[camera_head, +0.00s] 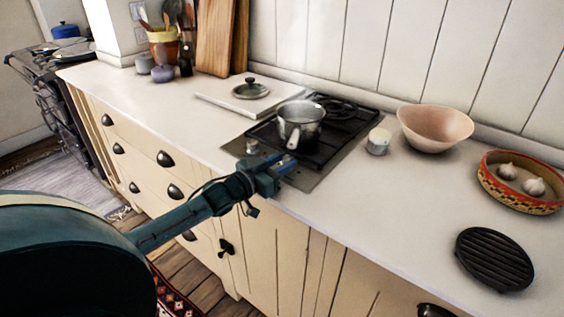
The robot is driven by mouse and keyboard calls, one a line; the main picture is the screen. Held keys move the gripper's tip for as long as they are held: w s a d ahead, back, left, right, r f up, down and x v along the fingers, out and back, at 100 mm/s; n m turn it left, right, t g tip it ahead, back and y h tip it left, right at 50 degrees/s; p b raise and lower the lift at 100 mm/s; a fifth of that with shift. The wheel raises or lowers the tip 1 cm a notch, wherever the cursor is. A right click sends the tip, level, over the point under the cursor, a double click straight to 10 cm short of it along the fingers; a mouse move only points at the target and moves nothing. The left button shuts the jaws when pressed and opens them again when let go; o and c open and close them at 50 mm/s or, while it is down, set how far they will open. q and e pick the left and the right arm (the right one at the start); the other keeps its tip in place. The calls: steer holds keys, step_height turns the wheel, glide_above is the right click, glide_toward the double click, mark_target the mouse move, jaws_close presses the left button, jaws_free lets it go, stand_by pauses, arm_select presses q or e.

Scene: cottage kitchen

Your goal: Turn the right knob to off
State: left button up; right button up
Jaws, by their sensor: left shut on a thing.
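The cooktop (331,158) is set in the white counter, with its knobs along the front strip. The left knob (251,146) shows as a small metal cylinder. My left gripper (287,164) reaches over the counter's front edge to the right part of that strip. Its jaws are shut at the place of the right knob, which they and the wrist hide. I cannot see which way the right knob points. A metal pot (300,123) stands on the cooktop behind the gripper. My right gripper is not in view.
A small pale jar (378,142) stands right of the cooktop, with a pink bowl (435,128) beyond. A patterned dish (519,183) of garlic and a black trivet (494,259) are farther right. Left are a white board (223,96) with a dark lid (250,89) and utensils.

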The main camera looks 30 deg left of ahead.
arm_select(q)
steer(key=shift+w+m+g+h+b, duration=0.1)
steer(key=shift+m+g+h+b, duration=0.25)
steer(key=shift+m+h, duration=0.45)
steer(key=shift+a+h, duration=0.1)
steer(key=shift+h, duration=0.6)
steer(key=shift+r+m+g, duration=0.1)
steer(key=shift+m+g, duration=0.15)
steer(key=shift+m, duration=0.05)
steer(key=o, duration=1)
steer(key=shift+c, duration=0.2)
steer(key=shift+a, duration=0.1)
